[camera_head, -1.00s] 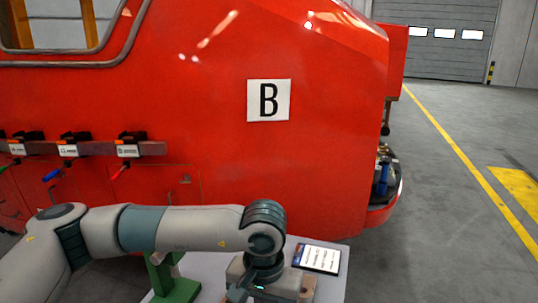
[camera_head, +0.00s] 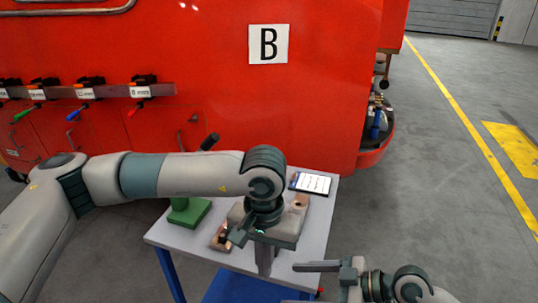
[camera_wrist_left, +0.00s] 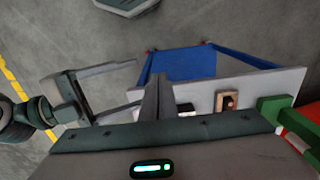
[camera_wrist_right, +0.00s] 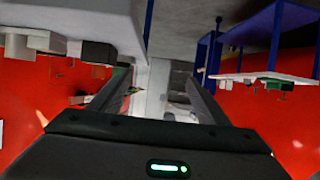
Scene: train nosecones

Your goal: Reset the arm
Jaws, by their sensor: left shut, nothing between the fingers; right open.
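My left arm reaches across from the left in the head view. Its gripper (camera_head: 264,262) points down above the front of the white-topped table (camera_head: 165,236), with its fingers shut and empty. The closed fingers (camera_wrist_left: 155,97) show together in the left wrist view. My right gripper (camera_head: 312,283) is at the bottom of the head view, in front of the table and right of the left gripper. Its fingers are spread apart, and in the right wrist view (camera_wrist_right: 158,98) nothing sits between them. It also shows open in the left wrist view (camera_wrist_left: 115,88).
On the table are a green stand (camera_head: 190,213), a brown block (camera_head: 221,238) and a tablet (camera_head: 310,184). A red train nose (camera_head: 300,120) marked B stands behind, with tagged levers (camera_head: 140,90) at left. The floor (camera_head: 440,190) at right is clear.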

